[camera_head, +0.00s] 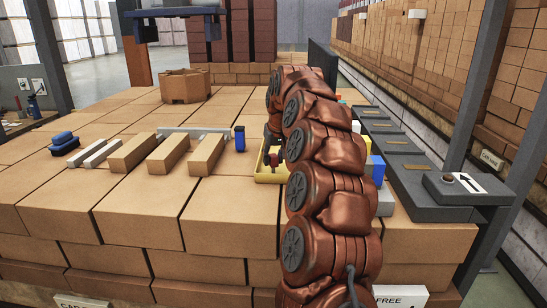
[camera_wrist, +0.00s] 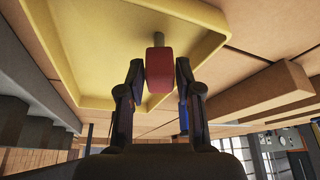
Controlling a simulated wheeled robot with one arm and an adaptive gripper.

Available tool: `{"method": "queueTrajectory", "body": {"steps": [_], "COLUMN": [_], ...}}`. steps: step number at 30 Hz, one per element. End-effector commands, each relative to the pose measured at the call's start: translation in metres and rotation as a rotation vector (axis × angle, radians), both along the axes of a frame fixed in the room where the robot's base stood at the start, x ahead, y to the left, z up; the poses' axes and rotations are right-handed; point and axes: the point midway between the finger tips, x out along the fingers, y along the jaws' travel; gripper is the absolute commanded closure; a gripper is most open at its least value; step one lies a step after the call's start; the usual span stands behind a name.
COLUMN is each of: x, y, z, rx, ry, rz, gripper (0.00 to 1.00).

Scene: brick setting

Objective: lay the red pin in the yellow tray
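The red pin (camera_wrist: 160,70) is between the two fingers of my gripper (camera_wrist: 160,76) in the wrist view, with both fingers against its sides. The yellow tray (camera_wrist: 75,60) fills much of the upper wrist view. In the head view the tray (camera_head: 268,179) is partly hidden behind my arm, and the red pin (camera_head: 273,160) shows small over it. I cannot tell whether the pin touches the tray.
A blue upright object (camera_head: 240,138) stands left of the tray. Cardboard blocks (camera_head: 201,154) and a blue case (camera_head: 64,143) lie farther left. An open brown box (camera_head: 186,87) stands at the back. A dark grey ledge (camera_head: 420,178) runs along the right.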

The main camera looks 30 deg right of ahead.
Motion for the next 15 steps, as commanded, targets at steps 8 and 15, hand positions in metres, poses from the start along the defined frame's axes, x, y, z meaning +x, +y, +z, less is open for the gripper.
{"method": "queueTrajectory", "body": {"steps": [8,15], "x": [0.0000,0.0000], "y": [0.0001,0.0002], "z": [0.0002,0.0052], "rx": [0.000,0.000], "ry": [0.000,0.000], "rz": [0.000,0.000], "gripper": [0.49,0.49]}}
